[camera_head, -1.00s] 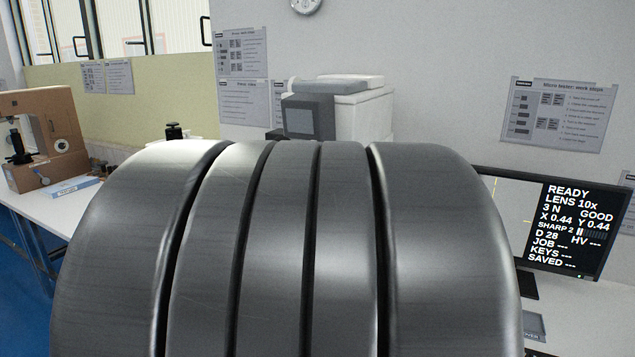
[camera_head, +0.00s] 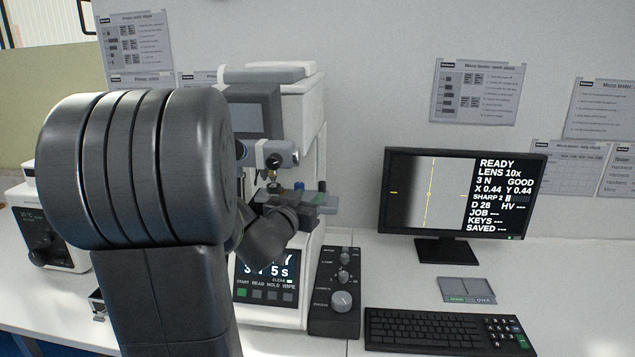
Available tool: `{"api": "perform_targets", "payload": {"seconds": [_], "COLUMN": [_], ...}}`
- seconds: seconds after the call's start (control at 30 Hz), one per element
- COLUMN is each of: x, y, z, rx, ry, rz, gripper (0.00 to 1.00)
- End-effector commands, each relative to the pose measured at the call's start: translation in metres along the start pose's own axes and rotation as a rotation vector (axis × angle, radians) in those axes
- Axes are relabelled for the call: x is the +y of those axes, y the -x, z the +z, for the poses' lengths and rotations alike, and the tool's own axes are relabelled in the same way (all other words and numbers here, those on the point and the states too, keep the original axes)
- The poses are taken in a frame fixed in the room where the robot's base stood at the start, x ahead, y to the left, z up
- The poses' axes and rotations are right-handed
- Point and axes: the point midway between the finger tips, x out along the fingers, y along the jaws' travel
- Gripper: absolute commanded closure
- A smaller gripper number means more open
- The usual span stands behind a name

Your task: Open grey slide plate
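My arm fills the left, and its dark wrist (camera_head: 268,238) reaches to the stage of the white tester (camera_head: 302,110). The fingers of my gripper cannot be made out behind or among the wrist parts, so its opening is unclear. A grey plate-like part (camera_head: 322,203) juts out to the right at the stage, below the tester's lens head (camera_head: 278,155). Small coloured parts stand around it. I cannot tell whether this is the grey slide plate or whether it is open. The wrist hides part of the stage.
A control box with knobs (camera_head: 340,292) stands right of the tester. Another white device (camera_head: 42,235) is at the left. The far right desk is clear.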

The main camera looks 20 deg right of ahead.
Motion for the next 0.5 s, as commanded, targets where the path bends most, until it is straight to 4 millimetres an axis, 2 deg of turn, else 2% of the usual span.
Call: {"api": "perform_targets", "payload": {"seconds": [0.03, 0.3, 0.5], "x": [0.0, 0.0, 0.0], "y": [-0.011, -0.063, -0.09], "z": [0.0, -0.001, -0.001], "rx": [-0.002, -0.001, -0.001], "ry": [0.001, 0.0, 0.0], "rz": [0.001, 0.0, -0.001], "gripper": [0.62, 0.62, 0.62]}}
